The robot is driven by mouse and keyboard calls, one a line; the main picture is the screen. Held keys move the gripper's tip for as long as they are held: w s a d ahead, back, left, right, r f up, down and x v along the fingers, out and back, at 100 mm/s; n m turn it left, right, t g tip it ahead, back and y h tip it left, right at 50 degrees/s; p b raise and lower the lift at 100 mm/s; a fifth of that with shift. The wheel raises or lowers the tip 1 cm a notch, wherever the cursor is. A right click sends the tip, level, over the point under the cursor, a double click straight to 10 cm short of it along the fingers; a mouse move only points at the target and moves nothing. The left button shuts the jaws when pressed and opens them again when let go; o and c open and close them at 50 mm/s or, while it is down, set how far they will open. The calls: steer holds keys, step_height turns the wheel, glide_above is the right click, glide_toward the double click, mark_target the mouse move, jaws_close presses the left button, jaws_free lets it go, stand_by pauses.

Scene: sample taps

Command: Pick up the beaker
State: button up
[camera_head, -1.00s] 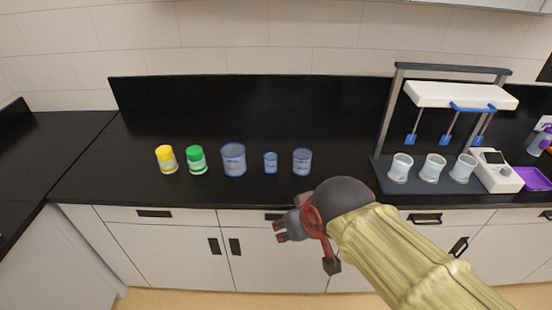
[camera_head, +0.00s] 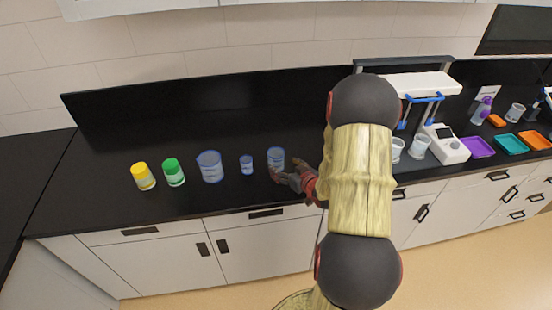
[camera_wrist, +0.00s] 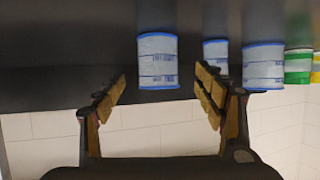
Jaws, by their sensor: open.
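Three clear blue-rimmed beakers stand upright in a row on the black counter: a large one (camera_head: 209,167), a small one (camera_head: 246,166) and a medium one (camera_head: 275,157) at the right end. My gripper (camera_head: 285,180) is open and empty, just in front of the medium beaker. In the wrist view, which is upside down, the medium beaker (camera_wrist: 158,62) appears between and beyond my open fingers (camera_wrist: 162,88). The small beaker (camera_wrist: 215,52) and the large beaker (camera_wrist: 263,66) show to its right there. I see no finger touching glass.
Green-capped (camera_head: 174,173) and yellow-capped (camera_head: 144,177) jars stand left of the beakers. Right of my arm are a rack (camera_head: 420,86) with cups (camera_head: 420,146), a white device (camera_head: 446,144) and coloured trays (camera_head: 477,147). The counter (camera_head: 255,125) behind the beakers is clear.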

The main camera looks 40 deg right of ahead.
mark_target(280, 163)
steer(key=shift+x, duration=1.15)
steer(key=b+x, duration=0.1)
steer(key=x, duration=0.4)
steer(key=shift+s+d, duration=0.1)
steer(key=shift+w+d, duration=0.1)
steer(key=shift+w, duration=0.15)
steer(key=shift+c, duration=1.3)
steer(key=c, duration=0.7)
steer(key=shift+c, duration=0.6)
